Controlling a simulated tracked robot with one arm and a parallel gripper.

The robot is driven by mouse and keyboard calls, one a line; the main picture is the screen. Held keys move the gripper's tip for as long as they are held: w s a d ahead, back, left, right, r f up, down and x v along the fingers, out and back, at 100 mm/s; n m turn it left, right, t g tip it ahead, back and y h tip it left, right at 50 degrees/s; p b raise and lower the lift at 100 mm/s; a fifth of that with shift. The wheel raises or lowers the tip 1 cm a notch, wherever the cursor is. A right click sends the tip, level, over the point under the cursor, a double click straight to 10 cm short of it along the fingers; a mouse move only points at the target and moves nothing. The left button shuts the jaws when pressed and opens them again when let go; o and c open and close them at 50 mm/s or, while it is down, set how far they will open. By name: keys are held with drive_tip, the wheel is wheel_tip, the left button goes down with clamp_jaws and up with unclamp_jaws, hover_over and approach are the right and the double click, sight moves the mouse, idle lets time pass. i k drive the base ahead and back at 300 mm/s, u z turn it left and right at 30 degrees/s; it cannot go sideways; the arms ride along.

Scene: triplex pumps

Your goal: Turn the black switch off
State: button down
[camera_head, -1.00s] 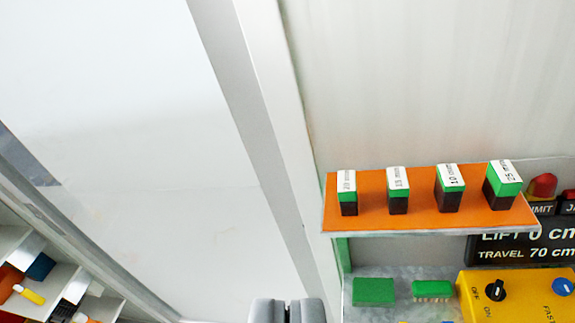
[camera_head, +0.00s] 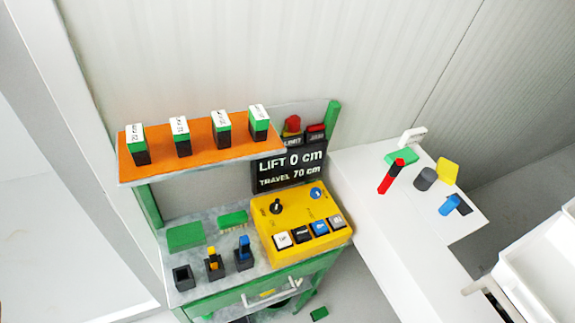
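The black switch (camera_head: 277,206) is a round knob on the left of the sloping top of a yellow control box (camera_head: 262,226). It has a light pointer mark; its lettering and exact setting are too small to read now. A blue knob (camera_head: 316,193) sits to its right, and a row of several push buttons lies along the box's front. The box stands on a grey-topped green bench (camera_head: 208,294). My gripper is not in view now, so its distance from the switch cannot be told.
An orange shelf (camera_head: 160,163) with several green-and-black blocks hangs above the bench's back. A black display (camera_head: 290,168) reads LIFT 0 cm, TRAVEL 70 cm. Several small holders stand left of the box. A white table (camera_head: 375,220) with loose items stands at right.

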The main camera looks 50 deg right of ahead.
sight(276, 207)
drive_tip(key=z, duration=0.6)
drive_tip(key=k, duration=0.6)
drive_tip(key=z, duration=0.4)
drive_tip(key=i, duration=0.5)
drive_tip(key=u, duration=0.05)
